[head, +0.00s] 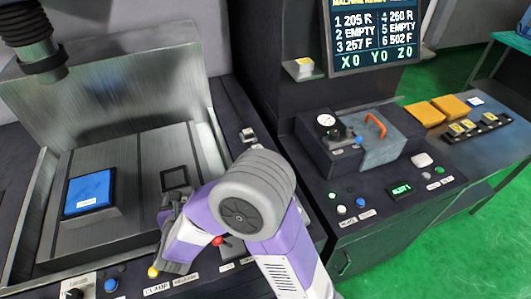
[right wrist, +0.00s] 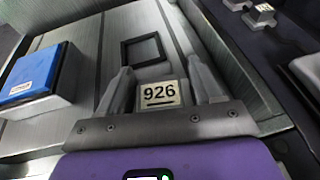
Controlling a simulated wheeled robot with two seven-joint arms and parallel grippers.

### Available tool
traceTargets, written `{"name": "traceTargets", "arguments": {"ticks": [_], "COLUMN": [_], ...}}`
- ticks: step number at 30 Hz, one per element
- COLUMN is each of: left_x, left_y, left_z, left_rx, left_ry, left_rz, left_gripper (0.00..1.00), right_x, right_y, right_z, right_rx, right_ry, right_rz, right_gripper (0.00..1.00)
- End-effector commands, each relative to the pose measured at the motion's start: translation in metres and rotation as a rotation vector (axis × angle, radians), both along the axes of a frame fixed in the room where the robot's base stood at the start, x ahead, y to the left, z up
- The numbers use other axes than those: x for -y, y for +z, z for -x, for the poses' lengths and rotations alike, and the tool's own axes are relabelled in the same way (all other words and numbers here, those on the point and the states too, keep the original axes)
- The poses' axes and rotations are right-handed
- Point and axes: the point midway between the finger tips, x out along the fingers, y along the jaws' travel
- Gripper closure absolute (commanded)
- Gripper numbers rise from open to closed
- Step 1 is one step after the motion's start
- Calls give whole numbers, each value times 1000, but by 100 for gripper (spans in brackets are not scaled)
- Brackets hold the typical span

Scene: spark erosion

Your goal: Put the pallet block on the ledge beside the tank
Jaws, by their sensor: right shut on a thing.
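The pallet block (right wrist: 158,95), a small piece with a pale plate reading 926, is between the fingers of my right gripper (right wrist: 163,85) in the right wrist view. The gripper is shut on it. In the head view my right gripper (head: 172,208) is over the front right of the tank floor (head: 125,160), and my wrist and forearm hide the block there. An empty black square frame (head: 175,177) lies just beyond the gripper, also in the right wrist view (right wrist: 144,50). The dark ledge (head: 238,112) runs along the tank's right side. My left gripper is out of view.
A blue-topped block (head: 90,192) stands at the tank's left. A small labelled piece (head: 249,134) sits on the ledge. A dark machine column (head: 285,60) rises behind it. A black tool head (head: 38,50) hangs at upper left. Labelled buttons (head: 111,285) line the tank's front.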

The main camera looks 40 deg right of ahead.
Motion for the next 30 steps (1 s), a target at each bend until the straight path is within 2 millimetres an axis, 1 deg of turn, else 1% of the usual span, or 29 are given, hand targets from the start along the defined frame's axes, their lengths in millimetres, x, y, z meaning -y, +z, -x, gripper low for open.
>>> {"name": "traceTargets", "arguments": {"ticks": [1, 2, 3, 5, 6, 7, 8, 9, 11, 12, 15, 18, 21, 24, 26, 30], "left_x": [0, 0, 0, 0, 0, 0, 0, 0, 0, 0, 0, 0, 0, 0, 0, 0], "left_y": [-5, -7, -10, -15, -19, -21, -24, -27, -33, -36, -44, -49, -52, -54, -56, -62], "left_z": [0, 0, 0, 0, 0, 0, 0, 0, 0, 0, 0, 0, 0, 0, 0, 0], "left_rx": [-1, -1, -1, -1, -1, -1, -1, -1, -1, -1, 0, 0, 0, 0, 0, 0], "left_ry": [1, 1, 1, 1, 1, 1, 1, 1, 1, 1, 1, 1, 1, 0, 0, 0], "left_rz": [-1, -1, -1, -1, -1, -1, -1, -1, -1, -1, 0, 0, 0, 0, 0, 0], "left_gripper": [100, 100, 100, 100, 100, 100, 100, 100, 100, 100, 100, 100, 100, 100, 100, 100], "right_x": [21, 35, 55, 89, 113, 132, 151, 177, 214, 237, 283, 315, 335, 344, 347, 348], "right_y": [0, 0, 1, 1, 2, 2, 2, 3, 3, 3, 5, 6, 7, 7, 3, -17], "right_z": [-11, -17, -24, -32, -36, -38, -38, -38, -34, -30, -17, -4, 5, 10, 11, 12], "right_rx": [6, 7, 8, 7, 7, 7, 7, 8, 7, 7, 6, 4, 3, 2, 0, -2], "right_ry": [-84, -139, -218, -348, -438, -509, -582, -679, -827, -920, -1122, -1270, -1364, -1413, -1425, -1430], "right_rz": [-2, -1, -2, -1, 0, -1, 0, 0, 2, 4, 5, 5, 5, 5, 6, 7], "right_gripper": [86, 86, 86, 86, 86, 86, 86, 86, 86, 86, 86, 86, 86, 86, 86, 86]}}
